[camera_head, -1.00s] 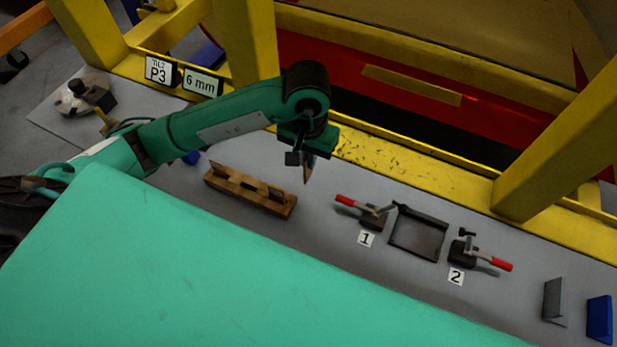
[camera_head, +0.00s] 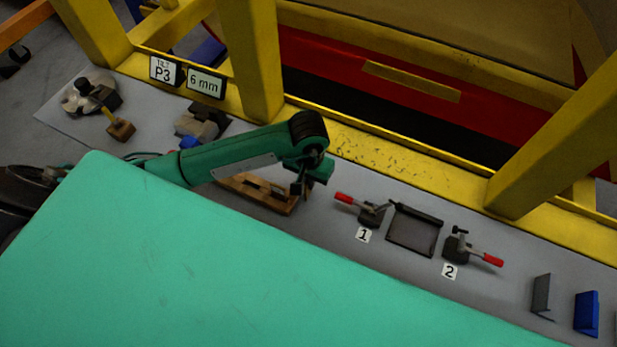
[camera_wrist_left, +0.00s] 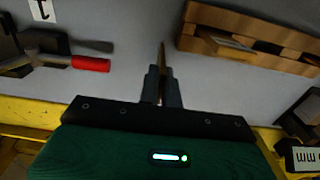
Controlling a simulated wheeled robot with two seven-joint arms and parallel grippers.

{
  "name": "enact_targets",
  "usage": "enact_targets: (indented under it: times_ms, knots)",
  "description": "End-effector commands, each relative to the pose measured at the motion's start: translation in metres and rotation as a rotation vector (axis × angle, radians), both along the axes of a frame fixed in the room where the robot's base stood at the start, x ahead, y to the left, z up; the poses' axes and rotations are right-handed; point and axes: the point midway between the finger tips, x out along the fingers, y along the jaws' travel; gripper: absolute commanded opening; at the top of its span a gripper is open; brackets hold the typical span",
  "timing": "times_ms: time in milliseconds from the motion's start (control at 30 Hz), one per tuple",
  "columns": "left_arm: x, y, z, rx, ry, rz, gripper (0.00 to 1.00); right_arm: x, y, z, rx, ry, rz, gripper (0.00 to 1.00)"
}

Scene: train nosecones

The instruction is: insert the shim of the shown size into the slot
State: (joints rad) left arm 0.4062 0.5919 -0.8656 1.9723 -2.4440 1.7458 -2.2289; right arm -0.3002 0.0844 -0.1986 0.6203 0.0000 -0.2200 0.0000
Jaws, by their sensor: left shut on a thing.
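My left gripper (camera_head: 298,188) is low over the bench, by the right end of the wooden rack (camera_head: 240,187). In the left wrist view the gripper (camera_wrist_left: 163,78) is shut on a thin brown shim (camera_wrist_left: 162,55), seen edge-on and pointing away from the fingers. A sign (camera_head: 205,83) reads "6 mm". A dark rectangular frame (camera_head: 413,247) lies between two red-handled clamps; I cannot tell whether it has the slot. My right gripper is not in view.
Clamp 1 (camera_head: 372,215) and clamp 2 (camera_head: 456,248) flank the frame. Grey (camera_head: 541,295) and blue (camera_head: 587,313) angled pieces stand at the right. A yellow beam (camera_head: 400,165) and posts bound the bench behind. A mallet (camera_head: 118,125) lies at the left.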

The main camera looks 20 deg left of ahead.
Motion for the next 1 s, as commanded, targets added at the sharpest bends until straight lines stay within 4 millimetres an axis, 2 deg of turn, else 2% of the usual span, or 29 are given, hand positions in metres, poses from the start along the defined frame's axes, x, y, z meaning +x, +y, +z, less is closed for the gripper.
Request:
enact_targets:
  times_ms: [200,233,300,333,600,733,767,1000]
  knots:
    - [0.001,0.000,-0.004,0.000,-0.001,0.000,0.00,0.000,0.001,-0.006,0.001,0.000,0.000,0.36]
    - [0.000,0.000,-0.003,0.000,0.000,0.001,0.11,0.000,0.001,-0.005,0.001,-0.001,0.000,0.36]
    - [0.000,0.000,-0.002,0.000,0.000,0.001,0.25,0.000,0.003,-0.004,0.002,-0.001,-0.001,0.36]
    - [0.000,0.000,-0.002,0.000,0.000,0.001,0.27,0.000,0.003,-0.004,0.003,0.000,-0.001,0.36]
    - [0.000,0.000,-0.002,0.000,0.000,0.000,0.27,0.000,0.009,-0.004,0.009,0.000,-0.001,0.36]
    - [0.000,0.000,0.003,-0.001,0.001,0.000,0.27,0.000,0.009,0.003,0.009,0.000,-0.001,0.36]
    - [0.001,0.000,0.003,-0.001,-0.002,0.000,0.27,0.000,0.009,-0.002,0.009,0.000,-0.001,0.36]
    - [0.002,0.000,0.039,-0.001,-0.007,-0.002,0.27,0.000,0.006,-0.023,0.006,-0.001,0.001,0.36]
